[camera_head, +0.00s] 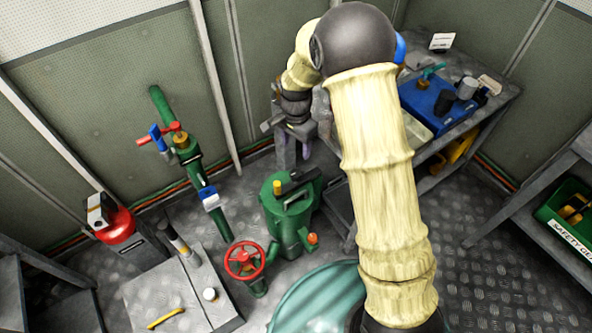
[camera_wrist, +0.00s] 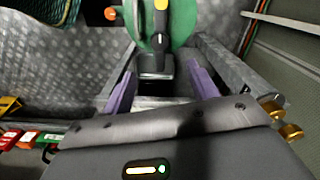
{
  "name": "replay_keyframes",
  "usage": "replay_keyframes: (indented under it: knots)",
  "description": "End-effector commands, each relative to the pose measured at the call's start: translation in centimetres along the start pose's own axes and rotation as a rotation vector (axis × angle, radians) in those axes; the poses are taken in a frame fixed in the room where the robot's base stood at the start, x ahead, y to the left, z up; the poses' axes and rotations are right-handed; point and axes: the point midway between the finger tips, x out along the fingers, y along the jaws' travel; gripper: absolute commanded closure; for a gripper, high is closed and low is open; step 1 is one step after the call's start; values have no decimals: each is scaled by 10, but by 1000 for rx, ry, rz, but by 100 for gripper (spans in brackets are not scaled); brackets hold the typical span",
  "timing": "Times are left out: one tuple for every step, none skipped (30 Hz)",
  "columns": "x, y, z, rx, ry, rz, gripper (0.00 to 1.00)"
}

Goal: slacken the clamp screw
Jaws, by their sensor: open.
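My gripper (camera_head: 292,150) is open and hangs above and behind the green pump-like unit (camera_head: 285,215), its purple pads spread. In the wrist view, my gripper (camera_wrist: 162,84) points at the same green unit (camera_wrist: 184,22). A dark lever with a yellow part (camera_wrist: 160,22) runs down the picture toward the gap between the pads. A dark grey block (camera_wrist: 154,70) shows at its lower end, between the pads in the picture; I cannot tell whether anything touches. I cannot clearly pick out the clamp screw; it may be small or hidden.
A red handwheel valve (camera_head: 245,262) and green piping (camera_head: 205,190) stand left of the unit. A grey workbench with a blue box (camera_head: 437,105) stands at the back right. A red extinguisher-like thing (camera_head: 115,225) is at left. Open floor (camera_head: 495,225) lies at right.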

Motion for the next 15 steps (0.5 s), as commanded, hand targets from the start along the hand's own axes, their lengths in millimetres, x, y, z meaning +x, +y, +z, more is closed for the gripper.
replay_keyframes:
  knots:
    - [12,1,0,0,-2,2,41]
    - [17,1,0,0,-2,3,41]
    - [24,1,0,0,-2,3,41]
    - [29,1,0,1,-1,2,41]
    - [35,1,0,1,-2,3,41]
    - [42,1,0,1,-2,3,41]
    - [47,1,0,2,-2,2,41]
    - [52,1,0,2,-2,3,41]
    - [59,1,0,2,-2,3,41]
    - [64,1,0,2,-2,2,41]
    - [70,1,0,2,-2,3,41]
    - [77,1,0,2,-2,3,41]
    - [82,1,0,1,-1,2,41]
    - [87,1,0,1,-2,2,41]
    - [94,1,0,0,-2,3,41]
